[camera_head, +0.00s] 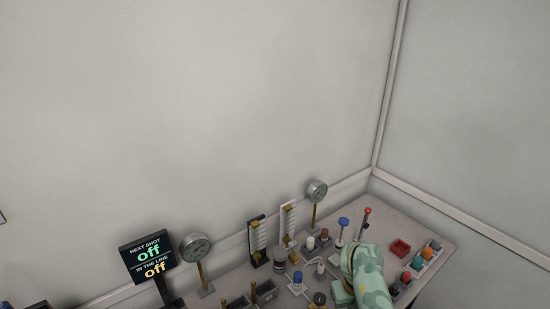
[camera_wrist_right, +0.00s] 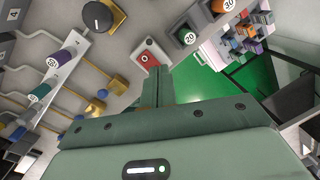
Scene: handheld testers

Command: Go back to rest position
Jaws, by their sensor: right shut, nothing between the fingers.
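My right gripper (camera_wrist_right: 157,82) shows in the wrist view with its two green fingers together and nothing between them. My left gripper is in neither view.
A black sign (camera_head: 147,257) reads "off" twice. Space above the bench is clear.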

